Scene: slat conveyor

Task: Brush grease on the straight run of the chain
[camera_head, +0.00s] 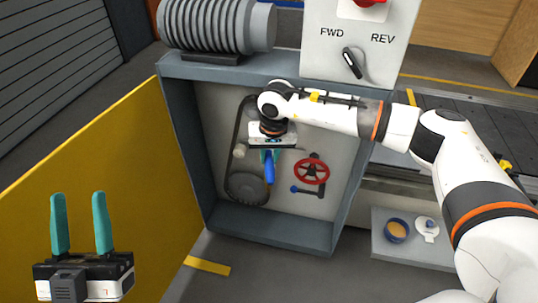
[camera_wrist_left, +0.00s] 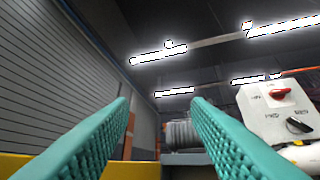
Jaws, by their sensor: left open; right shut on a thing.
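My right gripper (camera_head: 271,152) is inside the open cabinet (camera_head: 179,130), pointing down. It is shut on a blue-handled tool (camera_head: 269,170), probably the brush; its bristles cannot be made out. The dark chain (camera_head: 236,130) runs up the left of the cabinet's back panel, above a dark toothed sprocket (camera_head: 246,187). The gripper and wrist hide part of this area, and I cannot tell whether the brush touches the chain. A blue pot (camera_head: 396,230) with tan contents, likely grease, stands at lower right. My left gripper (camera_head: 78,198) is open and empty, teal fingers up.
A red handwheel (camera_head: 312,171) and a small blue-knobbed lever (camera_head: 296,189) sit right of the brush. A white lid-like piece (camera_head: 427,229) lies beside the pot on a grey shelf (camera_head: 384,252). The yellow door panel (camera_head: 120,185) stands open at left. A FWD/REV switch box (camera_head: 335,60) is above.

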